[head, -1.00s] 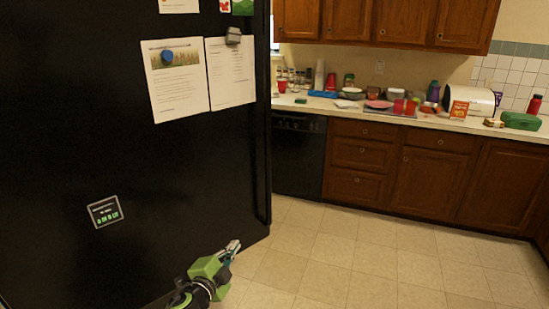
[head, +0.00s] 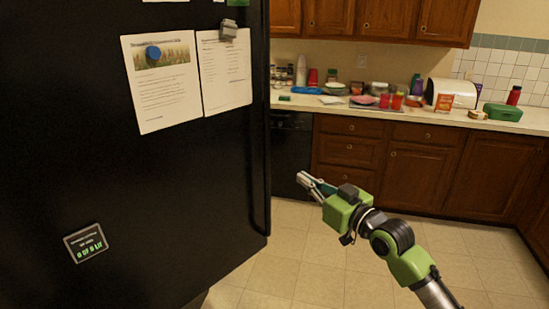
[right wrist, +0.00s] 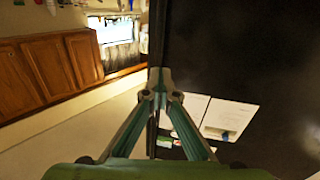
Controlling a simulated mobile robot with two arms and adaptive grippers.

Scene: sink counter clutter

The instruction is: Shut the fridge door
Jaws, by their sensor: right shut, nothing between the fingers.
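The black fridge (head: 90,190) fills the left of the head view as one large panel with papers on it. Its right edge (head: 266,130) runs upright beside open floor. I cannot tell from the head view how far the door stands open. My right gripper (head: 304,181) is shut and empty, just right of that edge and apart from it in the picture. In the right wrist view, the shut fingertips (right wrist: 163,82) line up with the edge of the black panel (right wrist: 250,70); contact is unclear. My left gripper is not in view.
Two white papers (head: 160,95) and a small sign (head: 86,243) are on the panel. A black dishwasher (head: 290,150) and wooden cabinets (head: 347,155) stand behind my right arm. The counter (head: 440,115) holds cluttered items. The tiled floor (head: 320,270) is clear.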

